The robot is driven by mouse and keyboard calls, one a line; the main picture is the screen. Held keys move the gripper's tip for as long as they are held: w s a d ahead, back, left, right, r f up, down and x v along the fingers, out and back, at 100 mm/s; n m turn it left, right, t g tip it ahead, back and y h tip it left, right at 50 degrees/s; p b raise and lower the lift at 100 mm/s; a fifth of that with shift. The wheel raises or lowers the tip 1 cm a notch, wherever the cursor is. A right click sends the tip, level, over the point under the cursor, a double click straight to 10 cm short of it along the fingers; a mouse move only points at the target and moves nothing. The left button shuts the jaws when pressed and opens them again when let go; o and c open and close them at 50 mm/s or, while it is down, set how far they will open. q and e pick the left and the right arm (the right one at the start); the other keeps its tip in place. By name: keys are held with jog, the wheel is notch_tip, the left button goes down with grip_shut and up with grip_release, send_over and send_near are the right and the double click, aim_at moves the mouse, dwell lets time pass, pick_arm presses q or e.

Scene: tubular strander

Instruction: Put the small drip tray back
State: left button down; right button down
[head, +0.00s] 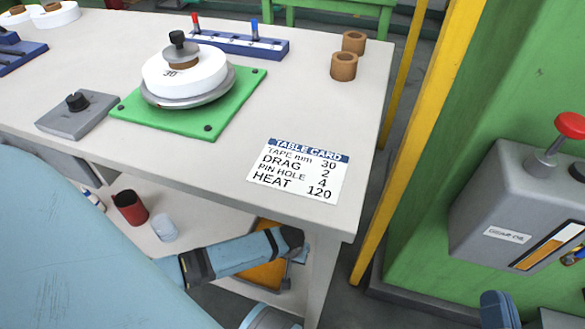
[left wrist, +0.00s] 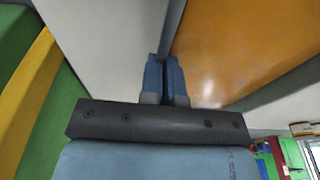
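An orange tray-like piece (head: 264,274) lies under the table beside its right front leg, partly covered by my left arm. An orange surface also fills the upper right of the left wrist view (left wrist: 245,45). I cannot tell whether it is the small drip tray. My left gripper (left wrist: 166,78) has its blue fingers together, close beside this orange surface and a pale panel. Whether a thin rim is between them cannot be told. In the head view the end of my left arm is by the table leg. My right gripper (head: 497,311) shows only partly at the bottom right edge.
The white table (head: 210,160) and its leg (head: 325,270) stand close to my left arm. A red cup (head: 130,208) and a white cup (head: 164,228) stand on the lower shelf. A yellow post (head: 415,130) and a grey gear-oil box (head: 510,210) are on the right.

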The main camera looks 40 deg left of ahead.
pick_arm(q)
jog(key=shift+f, duration=0.8)
pick_arm(e)
jog(key=shift+f, duration=0.55)
pick_arm(q)
jog(key=c, duration=1.4)
grip_release()
jog(key=shift+f, duration=0.1)
jog(key=shift+o, duration=0.2)
